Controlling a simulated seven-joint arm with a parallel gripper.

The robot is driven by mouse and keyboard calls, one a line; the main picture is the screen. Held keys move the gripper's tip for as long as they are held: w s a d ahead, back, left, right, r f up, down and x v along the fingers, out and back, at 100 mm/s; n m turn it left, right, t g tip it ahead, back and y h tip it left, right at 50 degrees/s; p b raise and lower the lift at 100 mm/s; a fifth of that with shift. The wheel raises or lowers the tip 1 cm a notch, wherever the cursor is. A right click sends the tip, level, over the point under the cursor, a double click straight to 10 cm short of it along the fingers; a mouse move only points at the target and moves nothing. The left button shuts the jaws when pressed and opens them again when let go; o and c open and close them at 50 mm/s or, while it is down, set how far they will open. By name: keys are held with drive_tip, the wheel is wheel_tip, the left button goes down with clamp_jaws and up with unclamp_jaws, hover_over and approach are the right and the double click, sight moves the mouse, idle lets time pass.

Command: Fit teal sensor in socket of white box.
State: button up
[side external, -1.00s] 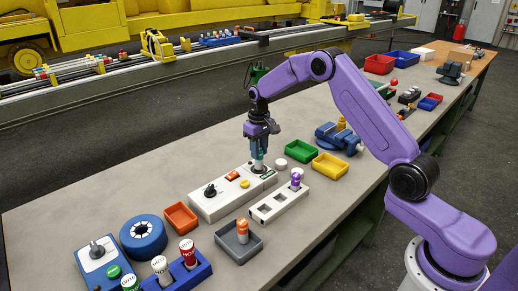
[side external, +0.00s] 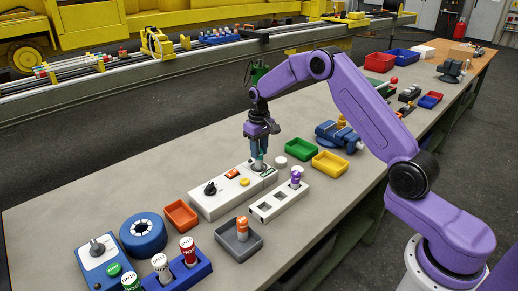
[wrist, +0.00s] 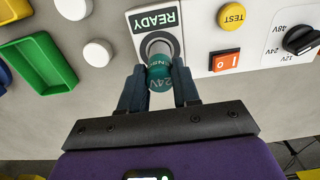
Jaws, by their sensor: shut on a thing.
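The teal sensor (wrist: 160,78), marked 24V, has a grey lower end. My gripper (wrist: 160,98) is shut on its teal body, one finger on each side. In the side view my gripper (side external: 259,157) holds it over the right end of the white box (side external: 213,204). In the wrist view the sensor's grey end is at the round, grey-ringed socket (wrist: 159,42) beside the READY label (wrist: 155,19). The sensor covers much of the socket, so I cannot tell how deep its end sits.
The box also carries a yellow TEST button (wrist: 231,16), an orange-red switch (wrist: 223,61) and a black knob (wrist: 302,40). A white block with square openings (side external: 265,208) stands close in front. Green (side external: 293,148) and yellow (side external: 329,164) trays lie to the right.

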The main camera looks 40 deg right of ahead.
drive_tip(key=shift+f, duration=1.4)
drive_tip(key=o, duration=1.1)
drive_tip(key=shift+r, duration=3.55)
